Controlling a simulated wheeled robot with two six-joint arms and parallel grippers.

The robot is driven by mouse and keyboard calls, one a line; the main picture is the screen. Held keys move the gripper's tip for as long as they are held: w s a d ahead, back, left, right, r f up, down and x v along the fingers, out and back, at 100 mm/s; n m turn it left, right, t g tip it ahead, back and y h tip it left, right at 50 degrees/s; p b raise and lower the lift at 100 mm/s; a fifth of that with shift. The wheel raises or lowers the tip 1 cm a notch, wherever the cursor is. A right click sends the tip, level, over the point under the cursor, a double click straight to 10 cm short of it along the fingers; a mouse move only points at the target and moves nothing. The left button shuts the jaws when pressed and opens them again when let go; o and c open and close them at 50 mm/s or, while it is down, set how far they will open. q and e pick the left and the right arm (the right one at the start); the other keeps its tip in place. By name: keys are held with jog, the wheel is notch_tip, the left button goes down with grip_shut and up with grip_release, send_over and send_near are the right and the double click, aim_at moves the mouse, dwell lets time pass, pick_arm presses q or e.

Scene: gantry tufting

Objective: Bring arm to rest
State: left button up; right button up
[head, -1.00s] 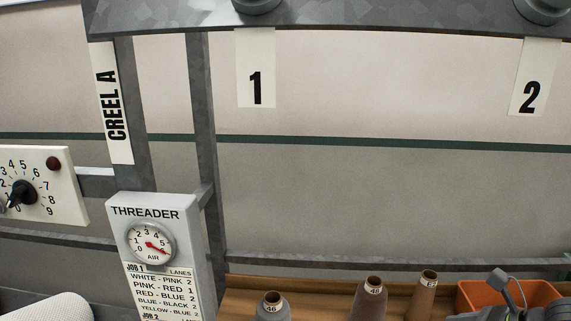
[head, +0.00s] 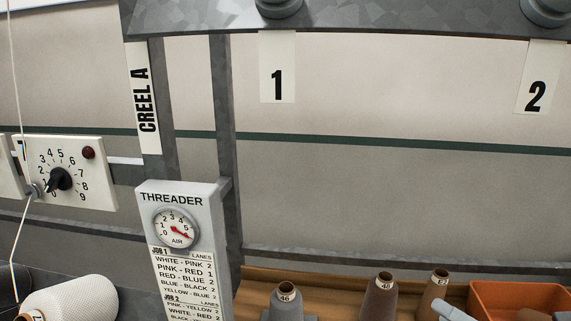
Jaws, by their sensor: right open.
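The visible part of my right gripper (head: 490,313) is at the bottom right edge, in front of the orange bin (head: 520,298). Only grey pieces of it show, and the rest is cut off by the frame. It is open, and I see nothing held in it. It is to the right of the yarn cones. My left gripper is not in view.
Cones marked 46 (head: 288,300), 48 (head: 382,298) and another brown one (head: 437,290) stand near a wooden surface (head: 335,287). The threader box (head: 187,194) and dial panel (head: 97,175) are at left. A white cone (head: 80,300) lies at lower left.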

jog(key=s+d+f+m+t+h, duration=0.1)
jog(key=d+f+m+t+h, duration=0.25)
jog(key=d+m+h, duration=1)
jog(key=s+a+f+m+g+h, duration=0.1)
jog(key=s+f+m+g+h, duration=0.45)
jog(key=f+m, duration=0.75)
jog(key=s+a+f+m+g+y, duration=0.6)
jog(key=s+a+f+g+y, duration=0.25)
jog(key=s+a, duration=0.35)
notch_tip(320, 180, down, 33)
jog(key=w+g+b, duration=0.1)
jog(key=g+b, duration=0.1)
jog(key=b, duration=0.5)
jog(key=s+f+b, duration=0.3)
jog(key=s+f, duration=0.4)
jog(key=f, duration=0.3)
jog(key=s+f+g+b, duration=0.1)
jog(key=s+f+b, duration=0.2)
jog(key=s+f, duration=0.4)
notch_tip(320, 180, down, 5)
jog(key=shift+s+a+r, duration=0.2)
jog(key=shift+s+a, duration=0.05)
jog(key=shift+s, duration=0.15)
